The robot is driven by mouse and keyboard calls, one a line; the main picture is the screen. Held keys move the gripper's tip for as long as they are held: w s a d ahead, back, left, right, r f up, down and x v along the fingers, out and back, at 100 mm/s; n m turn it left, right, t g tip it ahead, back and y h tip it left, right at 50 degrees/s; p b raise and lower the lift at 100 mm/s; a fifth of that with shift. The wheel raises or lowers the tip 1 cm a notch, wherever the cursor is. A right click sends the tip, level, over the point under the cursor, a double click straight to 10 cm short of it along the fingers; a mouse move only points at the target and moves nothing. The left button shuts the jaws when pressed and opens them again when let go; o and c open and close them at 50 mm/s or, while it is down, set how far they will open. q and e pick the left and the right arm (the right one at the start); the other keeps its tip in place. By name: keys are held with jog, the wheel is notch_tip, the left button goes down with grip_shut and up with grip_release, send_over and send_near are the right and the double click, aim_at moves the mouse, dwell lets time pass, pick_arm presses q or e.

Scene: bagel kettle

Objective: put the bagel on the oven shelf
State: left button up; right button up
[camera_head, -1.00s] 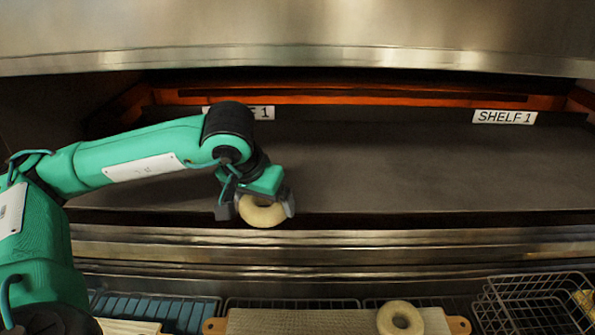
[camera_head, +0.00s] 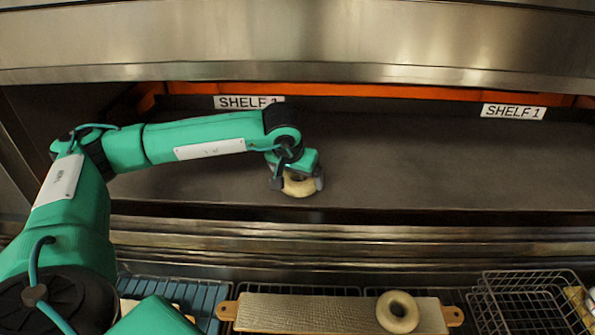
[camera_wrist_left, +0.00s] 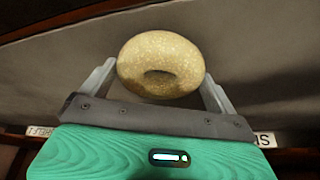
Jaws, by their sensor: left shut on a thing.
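A pale round bagel (camera_head: 299,184) is between the fingers of my left gripper (camera_head: 297,183), at the front part of the dark oven shelf (camera_head: 430,165). In the left wrist view the bagel (camera_wrist_left: 160,65) fills the space between the two fingertips, and the gripper is shut on it. The shelf surface lies behind it. Whether the bagel touches the shelf is hard to tell. A second bagel (camera_head: 397,312) lies on a long board (camera_head: 300,313) below the oven. My right gripper is not in view.
"SHELF 1" labels (camera_head: 514,111) are at the back of the shelf. The steel oven front (camera_head: 400,238) runs below the opening, and a steel hood (camera_head: 300,45) hangs above. Wire baskets (camera_head: 525,295) stand at lower right. The shelf's right side is clear.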

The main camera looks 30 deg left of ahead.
aim_at(294, 183)
pick_arm(q)
jog(key=shift+f, duration=0.2)
jog(key=o, duration=0.7)
jog(key=shift+r, duration=0.1)
jog(key=shift+r, duration=0.15)
jog(key=shift+s+r+b, duration=0.15)
jog(key=shift+r+b, duration=0.2)
jog(key=b+v, duration=0.1)
jog(key=v, duration=0.4)
jog(key=shift+s+d+r+b, duration=0.1)
jog(key=shift+r+b, duration=0.1)
jog(key=shift+b, duration=0.2)
jog(key=shift+s+r, duration=0.2)
jog(key=shift+r, duration=0.4)
